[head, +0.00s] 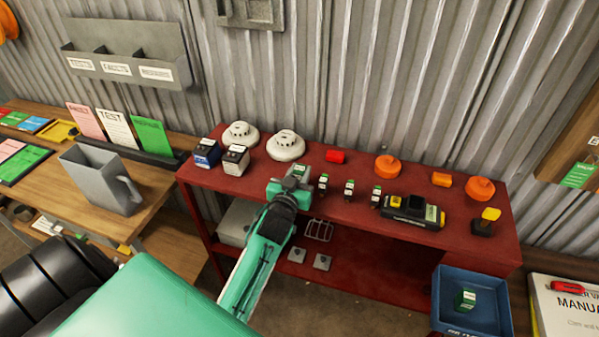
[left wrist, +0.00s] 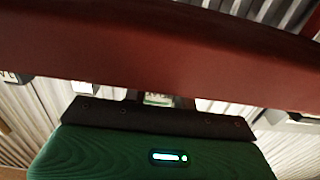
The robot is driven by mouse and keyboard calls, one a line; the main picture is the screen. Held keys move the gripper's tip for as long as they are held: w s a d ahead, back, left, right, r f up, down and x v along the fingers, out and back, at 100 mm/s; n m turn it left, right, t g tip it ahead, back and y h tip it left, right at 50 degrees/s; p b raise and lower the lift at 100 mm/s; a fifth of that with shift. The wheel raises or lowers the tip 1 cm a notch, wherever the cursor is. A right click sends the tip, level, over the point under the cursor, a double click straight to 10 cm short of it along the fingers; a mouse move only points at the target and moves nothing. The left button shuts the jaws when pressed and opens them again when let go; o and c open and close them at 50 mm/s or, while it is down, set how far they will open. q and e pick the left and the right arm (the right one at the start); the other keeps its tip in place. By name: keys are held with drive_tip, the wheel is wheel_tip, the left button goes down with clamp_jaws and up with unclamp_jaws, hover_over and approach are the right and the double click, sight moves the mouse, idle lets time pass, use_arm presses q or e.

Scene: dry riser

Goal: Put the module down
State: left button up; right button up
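My left gripper (head: 290,185) is over the front left part of the red bench (head: 420,240). A small module with a green and white top (head: 300,170) shows at its fingertips, and the gripper looks shut on it. The fingers hide most of the module, and I cannot tell whether it touches the bench. In the left wrist view, a pale, green-marked piece of the module (left wrist: 158,99) shows just beyond the dark gripper body. My right gripper is not in view.
Several slim modules (head: 348,190) stand just right of the gripper. White detectors (head: 286,145) and two small boxes (head: 236,160) are behind and left. A black-yellow device (head: 413,211) and orange parts (head: 388,166) are farther right. A blue bin (head: 448,318) holds a green box (head: 465,299).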

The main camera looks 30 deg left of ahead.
use_arm(q)
drive_tip(key=o, duration=0.4)
drive_tip(key=shift+o, duration=0.2)
drive_tip(key=shift+r, duration=0.1)
drive_tip(key=b+v, duration=0.2)
drive_tip(key=v, duration=1)
drive_tip(key=shift+b, duration=0.3)
drive_tip(key=shift+r, duration=0.1)
